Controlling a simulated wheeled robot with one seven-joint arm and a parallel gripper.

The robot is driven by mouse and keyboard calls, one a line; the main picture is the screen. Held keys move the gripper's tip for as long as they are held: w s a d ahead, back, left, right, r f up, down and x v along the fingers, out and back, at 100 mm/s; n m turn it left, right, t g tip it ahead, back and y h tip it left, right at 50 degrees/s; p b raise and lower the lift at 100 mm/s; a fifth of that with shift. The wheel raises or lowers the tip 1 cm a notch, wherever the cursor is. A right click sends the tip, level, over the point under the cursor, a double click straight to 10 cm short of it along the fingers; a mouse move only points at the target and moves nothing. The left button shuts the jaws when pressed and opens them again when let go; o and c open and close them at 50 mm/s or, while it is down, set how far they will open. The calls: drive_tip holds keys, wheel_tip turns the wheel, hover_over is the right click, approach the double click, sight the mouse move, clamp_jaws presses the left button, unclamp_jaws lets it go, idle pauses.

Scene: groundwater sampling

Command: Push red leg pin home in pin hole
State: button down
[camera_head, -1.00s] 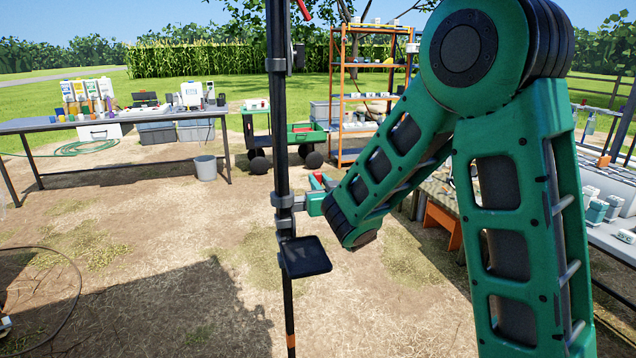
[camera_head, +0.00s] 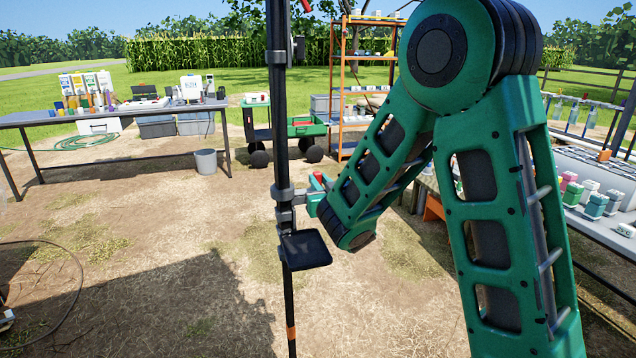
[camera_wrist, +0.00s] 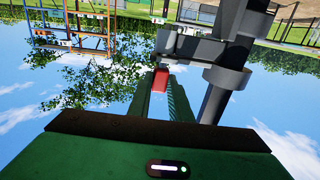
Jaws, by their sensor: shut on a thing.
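The red leg pin (camera_wrist: 160,79) shows in the wrist view as a red block between the green fingers of my gripper (camera_wrist: 164,88), which is shut on it. In the head view the pin (camera_head: 318,175) is a small red spot just right of the black upright pole (camera_head: 283,120). My gripper (camera_head: 316,190) reaches the pole from the right, at its grey collar (camera_head: 284,193). In the wrist view the grey collar bracket (camera_wrist: 195,48) lies right beside the pin's end. I cannot make out the pin hole or how deep the pin sits.
A flat black plate (camera_head: 305,250) juts from the pole below the collar. A table with bottles (camera_head: 110,118) stands at the back left, with a grey bucket (camera_head: 206,162) beside it. An orange shelf (camera_head: 362,85) stands behind. A bench with jars (camera_head: 600,225) is at the right.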

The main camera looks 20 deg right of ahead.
drive_tip(key=shift+f, duration=0.5)
drive_tip(key=c, duration=1.5)
unclamp_jaws()
drive_tip(key=shift+c, duration=0.2)
